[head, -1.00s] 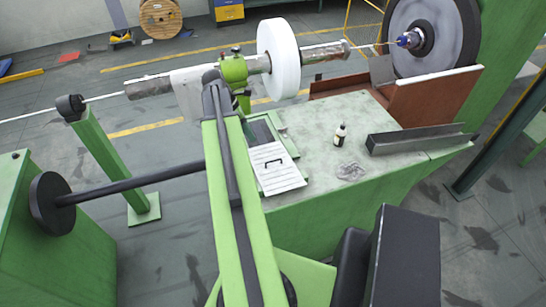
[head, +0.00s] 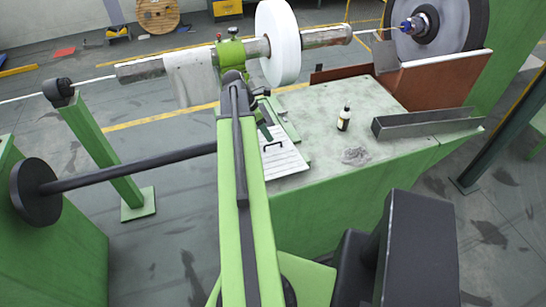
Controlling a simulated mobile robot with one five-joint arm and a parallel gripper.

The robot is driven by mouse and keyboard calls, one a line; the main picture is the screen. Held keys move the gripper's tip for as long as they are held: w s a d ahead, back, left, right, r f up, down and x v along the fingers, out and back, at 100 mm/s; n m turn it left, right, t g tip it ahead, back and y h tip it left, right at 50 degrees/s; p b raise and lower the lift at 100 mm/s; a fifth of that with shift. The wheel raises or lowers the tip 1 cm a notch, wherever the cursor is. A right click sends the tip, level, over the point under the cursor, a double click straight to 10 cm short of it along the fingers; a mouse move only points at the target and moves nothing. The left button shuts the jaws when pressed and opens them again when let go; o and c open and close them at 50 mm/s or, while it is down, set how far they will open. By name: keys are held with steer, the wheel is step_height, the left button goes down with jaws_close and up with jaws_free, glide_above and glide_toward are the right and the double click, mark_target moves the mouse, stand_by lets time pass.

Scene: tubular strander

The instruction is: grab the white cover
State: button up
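A flat white cover (head: 287,161) with a black handle lies on the green bench at its left end. My green arm passes in front of its left side and hides part of it. My gripper (head: 262,93) shows only as small dark parts beyond the arm's far joint, near the bench's left edge and beyond the cover. It is apart from the cover in the picture. The fingers are too hidden to tell whether they are open or shut. A white cloth (head: 190,77) hangs over the horizontal shaft at the upper left.
The green bench (head: 385,100) also holds a small dark bottle (head: 343,119), a crumpled clear piece (head: 356,156) and a grey metal channel (head: 425,122). A shaft with a white disc (head: 279,43) runs above the bench's far side. A green post (head: 105,155) and a dark rod stand left.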

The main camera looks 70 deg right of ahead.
mark_target(273, 147)
steer(key=b+x, duration=0.5)
steer(key=shift+a+f, duration=0.15)
jaws_close()
steer(key=shift+s, duration=0.1)
stand_by(1.2)
